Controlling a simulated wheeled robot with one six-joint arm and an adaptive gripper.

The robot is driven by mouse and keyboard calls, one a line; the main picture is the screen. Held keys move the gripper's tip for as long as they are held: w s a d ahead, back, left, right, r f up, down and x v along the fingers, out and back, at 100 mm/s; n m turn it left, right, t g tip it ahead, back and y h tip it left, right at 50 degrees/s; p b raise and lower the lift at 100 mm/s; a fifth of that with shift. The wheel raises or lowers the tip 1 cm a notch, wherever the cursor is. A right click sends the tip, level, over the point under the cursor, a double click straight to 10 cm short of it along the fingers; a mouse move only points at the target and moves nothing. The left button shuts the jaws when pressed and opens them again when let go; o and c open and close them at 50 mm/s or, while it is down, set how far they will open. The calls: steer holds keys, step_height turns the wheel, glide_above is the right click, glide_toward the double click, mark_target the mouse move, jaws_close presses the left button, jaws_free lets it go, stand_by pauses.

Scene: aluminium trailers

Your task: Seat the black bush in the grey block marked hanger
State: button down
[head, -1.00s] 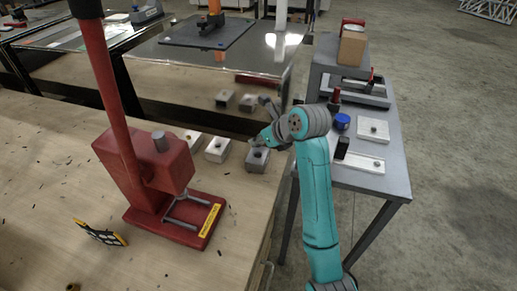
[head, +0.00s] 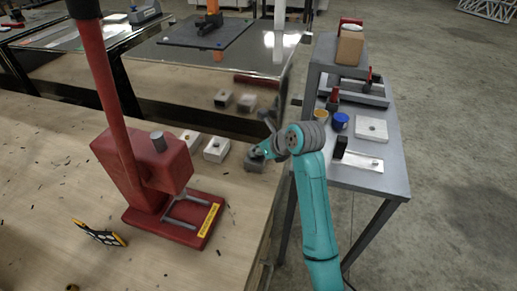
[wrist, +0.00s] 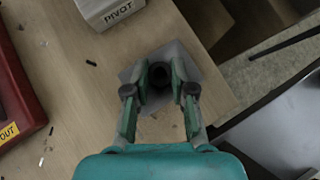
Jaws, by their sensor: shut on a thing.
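The grey block (head: 255,165) sits on the wooden bench near its right edge, the rightmost of a row of blocks. In the wrist view the same block (wrist: 187,57) lies turned beneath my fingers; no marking on it is readable. My gripper (head: 259,152) is directly over the block, pointing down. In the wrist view its two green fingers (wrist: 160,80) are shut on the black bush (wrist: 160,73), a dark ring between the tips. The bush appears over the block's middle. The fingers hide the block's hole, so I cannot tell whether the bush is inside it or just above.
A white block marked PIVOT (wrist: 112,10) stands close to the left, also in the head view (head: 216,150); another white block (head: 189,139) is beyond it. A red press (head: 150,170) stands farther left. A grey side table (head: 380,185) with a blue cup (head: 340,121) is right.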

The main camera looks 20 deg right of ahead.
steer(key=shift+s+f, duration=0.1)
steer(key=shift+f, duration=0.35)
steer(key=c, duration=1)
jaws_free()
steer(key=shift+f, duration=0.25)
steer(key=shift+r, duration=0.5)
steer(key=v, duration=1.2)
steer(key=shift+r, duration=0.4)
